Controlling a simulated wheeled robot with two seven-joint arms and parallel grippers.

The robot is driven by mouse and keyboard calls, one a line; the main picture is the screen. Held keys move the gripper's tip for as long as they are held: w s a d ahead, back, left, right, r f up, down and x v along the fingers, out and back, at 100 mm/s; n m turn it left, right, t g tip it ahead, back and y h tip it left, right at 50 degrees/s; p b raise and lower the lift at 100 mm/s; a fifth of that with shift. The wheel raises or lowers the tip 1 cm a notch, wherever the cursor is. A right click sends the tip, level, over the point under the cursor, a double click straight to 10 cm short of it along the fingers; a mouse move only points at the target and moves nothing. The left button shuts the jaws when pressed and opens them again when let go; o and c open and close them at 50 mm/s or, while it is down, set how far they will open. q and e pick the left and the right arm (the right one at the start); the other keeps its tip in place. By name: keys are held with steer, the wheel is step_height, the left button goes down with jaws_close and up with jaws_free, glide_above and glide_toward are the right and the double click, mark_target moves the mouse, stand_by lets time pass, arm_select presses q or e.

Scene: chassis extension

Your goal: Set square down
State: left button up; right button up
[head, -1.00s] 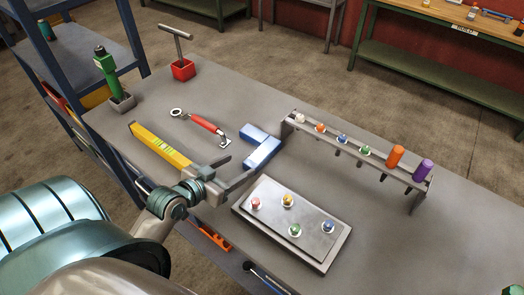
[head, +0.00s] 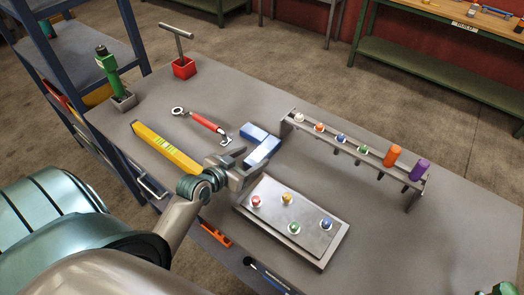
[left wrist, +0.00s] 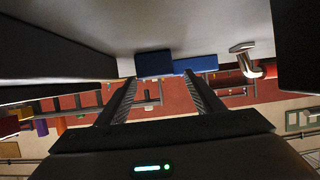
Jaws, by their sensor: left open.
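A blue piece in two parts, which I take to be the square, lies on the grey bench (head: 330,165) near the middle. One part (head: 254,134) is farther back and the other (head: 263,151) is nearer. It also shows in the left wrist view (left wrist: 153,64), beyond the fingers. My left gripper (head: 254,163) is open, just in front of the nearer blue part. In the left wrist view the space between its fingers (left wrist: 160,88) is empty. I cannot tell whether a finger touches the blue piece.
A rack (head: 352,148) with coloured handles stands to the right. A metal plate with knobs (head: 318,222) lies in front of it. A yellow level (head: 165,146) and a red-handled tool (head: 204,121) lie left. A red block with a T-handle (head: 184,67) stands behind.

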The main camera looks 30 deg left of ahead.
mark_target(261, 151)
arm_select(q)
steer(key=shift+w+d+p, duration=0.1)
steer(key=shift+w+p, duration=0.2)
steer(key=shift+w, duration=0.15)
steer(key=p+x, duration=0.1)
steer(key=x, duration=0.1)
steer(key=shift+w+d+f, duration=0.1)
steer(key=shift+w+d, duration=0.05)
steer(key=shift+w, duration=0.25)
steer(key=shift+w+f, duration=0.3)
steer(key=shift+w, duration=0.15)
steer(key=shift+c, duration=0.6)
steer(key=shift+r, duration=0.1)
jaws_close()
steer(key=shift+r, duration=0.1)
